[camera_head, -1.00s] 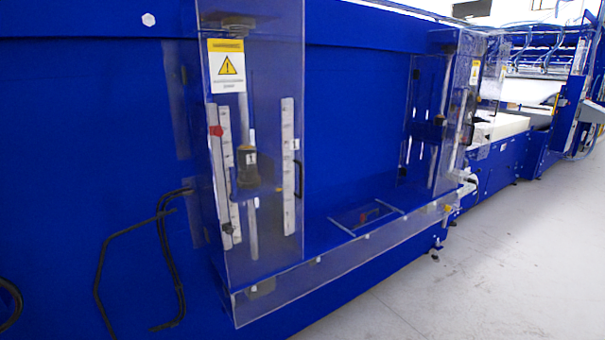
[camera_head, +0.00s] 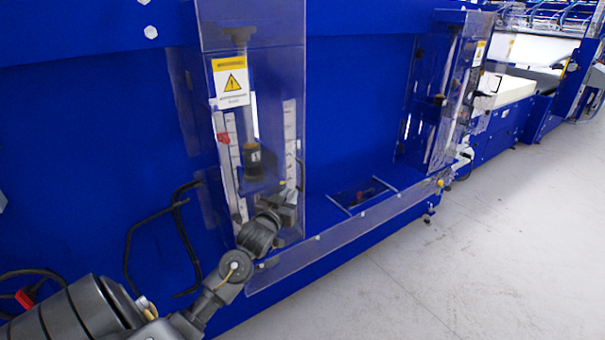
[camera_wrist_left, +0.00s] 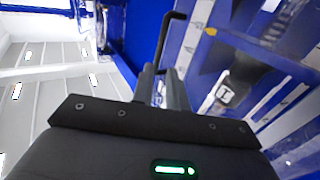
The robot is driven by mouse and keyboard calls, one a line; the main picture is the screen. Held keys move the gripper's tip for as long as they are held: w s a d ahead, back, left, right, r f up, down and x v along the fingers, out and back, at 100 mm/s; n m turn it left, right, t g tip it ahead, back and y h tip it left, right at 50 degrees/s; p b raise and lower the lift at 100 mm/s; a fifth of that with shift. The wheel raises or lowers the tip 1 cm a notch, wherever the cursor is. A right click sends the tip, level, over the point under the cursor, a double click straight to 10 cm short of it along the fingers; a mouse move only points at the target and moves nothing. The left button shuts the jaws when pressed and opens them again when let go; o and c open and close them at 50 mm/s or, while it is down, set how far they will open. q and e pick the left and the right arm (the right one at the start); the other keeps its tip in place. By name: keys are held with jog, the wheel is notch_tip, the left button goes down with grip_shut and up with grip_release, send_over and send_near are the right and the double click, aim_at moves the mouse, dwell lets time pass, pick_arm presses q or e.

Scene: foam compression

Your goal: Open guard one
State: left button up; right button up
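Guard one is taken to be the near clear guard (camera_head: 285,75), a tall see-through cover on the blue machine with a yellow warning label. It looks closed. Its thin black handle (camera_wrist_left: 163,42) rises beyond my left gripper in the left wrist view. My left gripper (camera_head: 291,196) is at the guard's right-hand edge, at handle height. In the left wrist view its two grey fingers (camera_wrist_left: 161,85) point at the handle, with a narrow gap between them. The handle's lower end meets the fingertips; whether they grip it is unclear. My right gripper is out of view.
A second clear guard (camera_head: 470,80) stands farther right on the machine. A low clear ledge (camera_head: 345,235) runs between them. Black cables (camera_head: 185,235) hang on the blue panel at left. The grey floor (camera_head: 480,270) at right is clear.

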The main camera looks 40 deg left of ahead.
aim_at(302, 179)
pick_arm(q)
jog(key=p+x, duration=0.3)
jog(key=x, duration=0.7)
jog(key=shift+w+a+p, duration=0.1)
jog(key=shift+w+p, duration=0.1)
jog(key=shift+p, duration=0.15)
jog(key=shift+w+f, duration=0.1)
jog(key=shift+w, duration=0.1)
jog(key=shift+c, duration=0.4)
grip_shut()
